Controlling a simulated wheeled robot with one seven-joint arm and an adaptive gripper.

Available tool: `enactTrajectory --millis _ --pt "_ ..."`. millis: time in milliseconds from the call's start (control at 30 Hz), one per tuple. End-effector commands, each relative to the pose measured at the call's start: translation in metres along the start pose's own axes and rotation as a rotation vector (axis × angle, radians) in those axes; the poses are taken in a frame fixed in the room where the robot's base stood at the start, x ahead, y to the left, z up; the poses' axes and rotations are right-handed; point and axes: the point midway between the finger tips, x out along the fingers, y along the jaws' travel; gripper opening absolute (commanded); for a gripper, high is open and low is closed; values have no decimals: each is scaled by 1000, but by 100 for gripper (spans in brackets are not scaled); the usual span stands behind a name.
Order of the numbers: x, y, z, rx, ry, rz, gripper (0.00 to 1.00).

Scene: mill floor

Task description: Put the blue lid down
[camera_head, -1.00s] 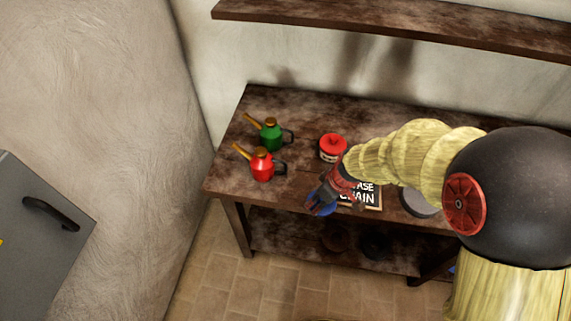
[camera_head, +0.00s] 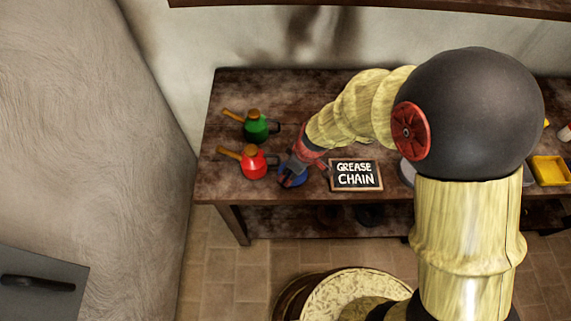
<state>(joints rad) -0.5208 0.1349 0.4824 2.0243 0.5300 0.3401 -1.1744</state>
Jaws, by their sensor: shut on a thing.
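The blue lid (camera_head: 292,181) is at the front left part of the dark wooden table (camera_head: 225,186). My gripper (camera_head: 292,173) is shut on it from above. The lid is just right of the red oil can (camera_head: 254,163). I cannot tell whether the lid touches the tabletop or is slightly above it. My gripper's fingers and wrist hide part of the lid.
A green oil can (camera_head: 256,127) stands behind the red one. A sign reading GREASE CHAIN (camera_head: 355,175) is right of my gripper. A yellow tray (camera_head: 550,170) is at the far right. A shelf (camera_head: 400,8) runs along the wall above.

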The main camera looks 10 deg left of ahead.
Motion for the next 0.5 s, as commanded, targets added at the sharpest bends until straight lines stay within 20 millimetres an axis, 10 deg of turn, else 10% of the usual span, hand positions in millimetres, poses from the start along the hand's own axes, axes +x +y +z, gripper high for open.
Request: enactTrajectory --millis 300,333,500 --pt "2 0 1 0 1 1 22" --pt "3 0 1 0 1 1 44" --pt "2 0 1 0 1 1 54"
